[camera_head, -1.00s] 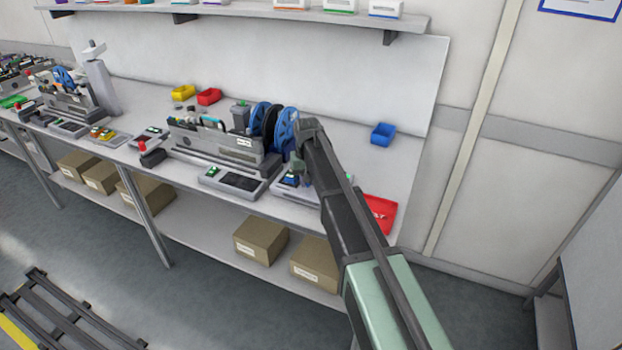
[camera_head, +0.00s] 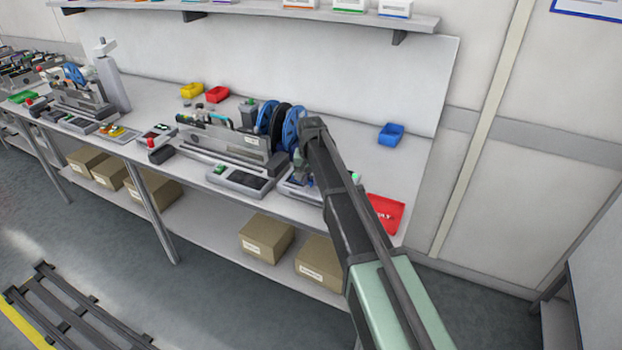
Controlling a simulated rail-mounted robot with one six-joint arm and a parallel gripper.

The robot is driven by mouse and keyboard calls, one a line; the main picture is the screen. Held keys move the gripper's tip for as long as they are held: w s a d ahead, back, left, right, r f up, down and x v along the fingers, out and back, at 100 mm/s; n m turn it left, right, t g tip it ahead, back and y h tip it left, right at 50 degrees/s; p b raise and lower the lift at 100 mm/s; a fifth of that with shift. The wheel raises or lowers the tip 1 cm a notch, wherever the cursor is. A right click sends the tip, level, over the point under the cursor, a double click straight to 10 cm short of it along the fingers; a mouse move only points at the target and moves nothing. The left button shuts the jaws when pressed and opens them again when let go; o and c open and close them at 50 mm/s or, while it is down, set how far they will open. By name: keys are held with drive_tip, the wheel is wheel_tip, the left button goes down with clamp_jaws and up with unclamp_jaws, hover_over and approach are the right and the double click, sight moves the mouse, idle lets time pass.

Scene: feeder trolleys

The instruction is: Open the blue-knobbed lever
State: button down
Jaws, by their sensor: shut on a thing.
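The feeder trolley's bench holds a grey machine (camera_head: 230,145) with blue reels (camera_head: 292,128) and a black one at its right end. My gripper (camera_head: 300,170) is small in view, low at the right end of this machine, just right of and below the reels. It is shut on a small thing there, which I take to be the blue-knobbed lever. My own wrist and forearm cover most of that spot, so the lever's angle and the fingertips cannot be made out.
A red tray (camera_head: 386,212) lies right of my arm and a blue bin (camera_head: 391,134) behind it. Yellow (camera_head: 192,90) and red (camera_head: 217,94) bins stand behind the machine. A grey control panel (camera_head: 240,180) is in front. Cardboard boxes (camera_head: 266,238) sit on the lower shelf.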

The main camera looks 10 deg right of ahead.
drive_tip(key=c, duration=1)
unclamp_jaws()
wheel_tip(320, 180, up, 11)
drive_tip(key=p, duration=1)
drive_tip(key=shift+f+p, duration=0.1)
drive_tip(key=shift+p, duration=0.3)
